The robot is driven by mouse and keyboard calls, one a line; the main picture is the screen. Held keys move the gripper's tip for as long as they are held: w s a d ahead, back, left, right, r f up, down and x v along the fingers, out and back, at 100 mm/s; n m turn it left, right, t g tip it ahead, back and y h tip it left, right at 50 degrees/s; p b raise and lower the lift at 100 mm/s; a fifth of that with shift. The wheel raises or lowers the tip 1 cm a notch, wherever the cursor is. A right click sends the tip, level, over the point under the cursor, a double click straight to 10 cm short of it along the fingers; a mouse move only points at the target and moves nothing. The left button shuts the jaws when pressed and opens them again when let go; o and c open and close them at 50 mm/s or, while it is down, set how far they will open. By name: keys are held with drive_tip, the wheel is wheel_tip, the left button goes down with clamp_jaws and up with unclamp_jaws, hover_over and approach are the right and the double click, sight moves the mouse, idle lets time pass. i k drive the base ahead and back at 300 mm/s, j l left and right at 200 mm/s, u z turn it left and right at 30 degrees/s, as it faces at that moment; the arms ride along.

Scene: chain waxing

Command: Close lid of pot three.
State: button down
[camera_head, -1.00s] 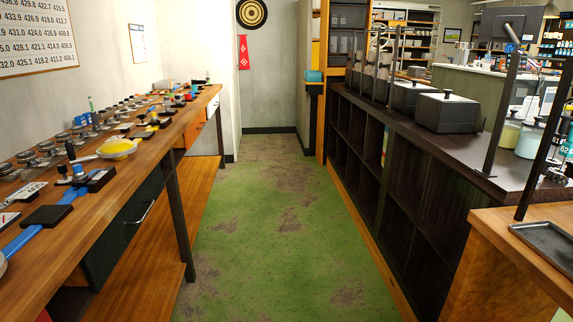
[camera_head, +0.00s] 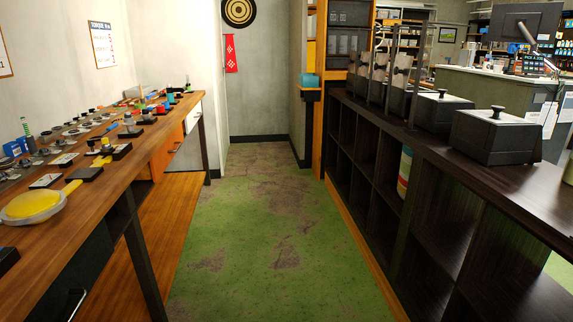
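Dark square pots stand in a row on the right counter. The nearest pot (camera_head: 497,138) and the one behind it (camera_head: 443,112) have pale lids with black knobs lying flat on top. Further back, another dark pot (camera_head: 399,102) has a pale plate (camera_head: 402,78) standing upright at it, which looks like a raised lid. More upright plates (camera_head: 379,66) show behind it, partly overlapping. No pot number is readable, so I cannot tell which is pot three. My gripper is not in view.
The green aisle floor (camera_head: 255,235) is clear between the dark shelf counter (camera_head: 440,200) and the wooden workbench (camera_head: 110,160) on the left. The bench holds many small tools and a yellow round pan (camera_head: 33,204). A wall with a dartboard (camera_head: 238,12) closes the far end.

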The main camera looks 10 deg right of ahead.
sight(381, 63)
drive_tip(key=i+j+z, duration=0.1)
drive_tip(key=i+z, duration=0.2)
drive_tip(key=i, duration=0.95)
drive_tip(key=i+z, duration=0.15)
drive_tip(key=i, duration=0.3)
drive_tip(key=i+j+z, duration=0.2)
drive_tip(key=i, duration=0.2)
drive_tip(key=i+z, duration=0.15)
drive_tip(key=i, duration=0.3)
drive_tip(key=i+j+z, duration=0.2)
drive_tip(key=i, duration=0.2)
drive_tip(key=i+j+z, duration=0.15)
drive_tip(key=i+j, duration=0.45)
drive_tip(key=j, duration=0.1)
